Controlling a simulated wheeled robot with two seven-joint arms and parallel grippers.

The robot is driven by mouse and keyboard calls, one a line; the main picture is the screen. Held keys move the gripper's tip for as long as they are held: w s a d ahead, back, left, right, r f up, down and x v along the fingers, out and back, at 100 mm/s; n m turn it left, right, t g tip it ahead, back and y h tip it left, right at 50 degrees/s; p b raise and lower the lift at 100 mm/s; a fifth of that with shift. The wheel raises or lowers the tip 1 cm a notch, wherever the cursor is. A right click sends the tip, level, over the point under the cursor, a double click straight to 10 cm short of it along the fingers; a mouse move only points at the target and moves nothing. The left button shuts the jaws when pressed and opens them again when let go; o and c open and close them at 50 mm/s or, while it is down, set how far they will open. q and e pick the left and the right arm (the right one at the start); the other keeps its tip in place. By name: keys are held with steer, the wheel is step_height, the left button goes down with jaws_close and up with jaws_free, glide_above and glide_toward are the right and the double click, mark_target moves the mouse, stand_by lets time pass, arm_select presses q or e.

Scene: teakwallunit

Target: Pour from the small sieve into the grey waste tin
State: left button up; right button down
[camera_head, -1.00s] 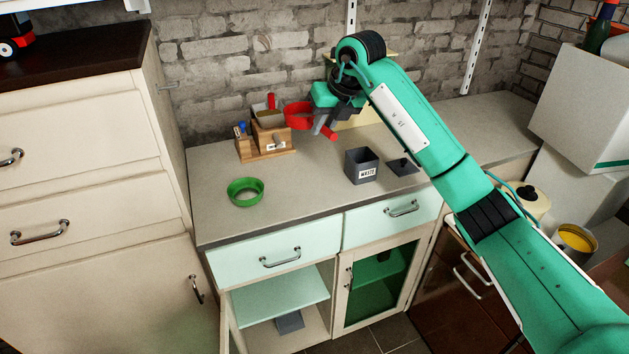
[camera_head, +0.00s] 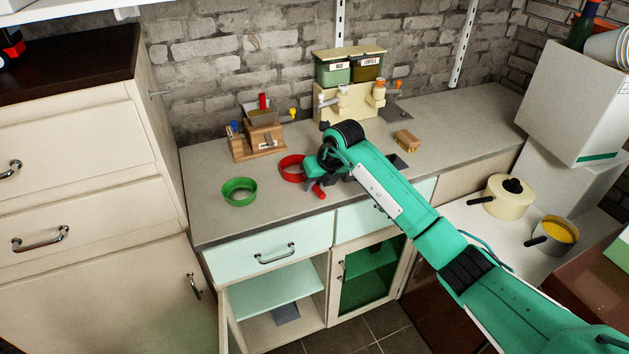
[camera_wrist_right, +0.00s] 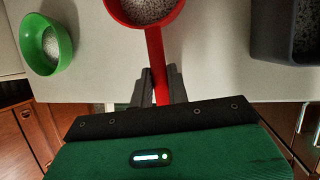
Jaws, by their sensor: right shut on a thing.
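The small sieve (camera_head: 291,169) is red with a straight red handle. My right gripper (camera_head: 319,178) is shut on that handle. The sieve looks roughly level, left of the gripper over the counter; its exact height is hard to tell. In the wrist view the sieve (camera_wrist_right: 147,10) shows a speckled grey inside; I cannot tell mesh from contents. The grey waste tin (camera_wrist_right: 264,40) shows at the upper right of the wrist view, right of the sieve and apart from it. My left gripper is not in view.
A wooden stand (camera_head: 262,140) is behind the sieve. A cream dispenser unit (camera_head: 348,103), a small wooden block (camera_head: 407,139) and a dark flat piece (camera_head: 397,161) lie further right.

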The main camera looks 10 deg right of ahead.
steer(key=shift+f, duration=0.1)
steer(key=c, duration=1.8)
jaws_free()
steer(key=shift+f, duration=0.15)
steer(key=o, duration=0.4)
steer(key=shift+o, duration=0.2)
